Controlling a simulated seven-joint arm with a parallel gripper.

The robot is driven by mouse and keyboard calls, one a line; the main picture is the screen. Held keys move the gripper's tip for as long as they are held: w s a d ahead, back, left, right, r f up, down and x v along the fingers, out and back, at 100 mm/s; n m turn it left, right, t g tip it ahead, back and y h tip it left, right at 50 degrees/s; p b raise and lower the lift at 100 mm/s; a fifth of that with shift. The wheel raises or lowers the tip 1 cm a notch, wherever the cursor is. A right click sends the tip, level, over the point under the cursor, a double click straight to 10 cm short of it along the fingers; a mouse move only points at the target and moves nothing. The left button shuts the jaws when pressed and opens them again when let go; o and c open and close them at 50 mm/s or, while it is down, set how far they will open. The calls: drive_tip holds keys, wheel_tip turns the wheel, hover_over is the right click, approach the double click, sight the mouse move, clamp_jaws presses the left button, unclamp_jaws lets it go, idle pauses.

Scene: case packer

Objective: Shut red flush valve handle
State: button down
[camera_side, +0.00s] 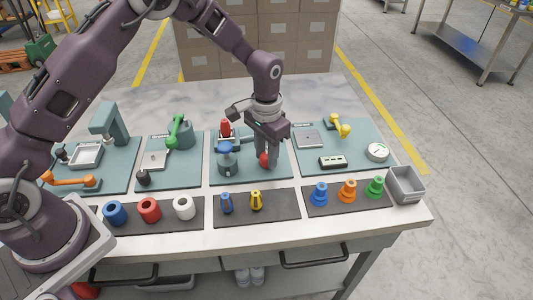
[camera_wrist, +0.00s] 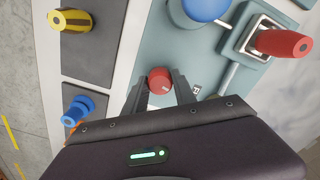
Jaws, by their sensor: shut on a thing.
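My gripper (camera_side: 268,158) points down at the teal middle panel, its fingers on either side of a small round red knob (camera_side: 263,160). In the wrist view the knob (camera_wrist: 159,80) shows between the two fingertips of my gripper (camera_wrist: 160,84), with a pale mark on its top. The fingers are shut on it. A second red part, a longer red handle (camera_wrist: 284,42), stands on a square metal mount and also shows in the side view (camera_side: 225,128). I cannot tell from the frames which red part is the flush valve handle.
A blue-topped cylinder (camera_side: 226,160) stands just left of my gripper. A green handle (camera_side: 175,131) and yellow handle (camera_side: 340,126) are on neighbouring panels. Blue (camera_side: 227,203) and yellow (camera_side: 256,200) pieces stand on the front mat. A grey bin (camera_side: 405,186) is at right.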

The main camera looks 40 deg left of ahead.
sight(266, 155)
drive_tip(key=shift+n, duration=1.1)
drive_tip(key=shift+w, duration=0.1)
drive_tip(key=c, duration=1)
unclamp_jaws()
wheel_tip(266, 155, up, 7)
drive_tip(key=shift+r, duration=0.1)
drive_tip(key=shift+r, duration=0.1)
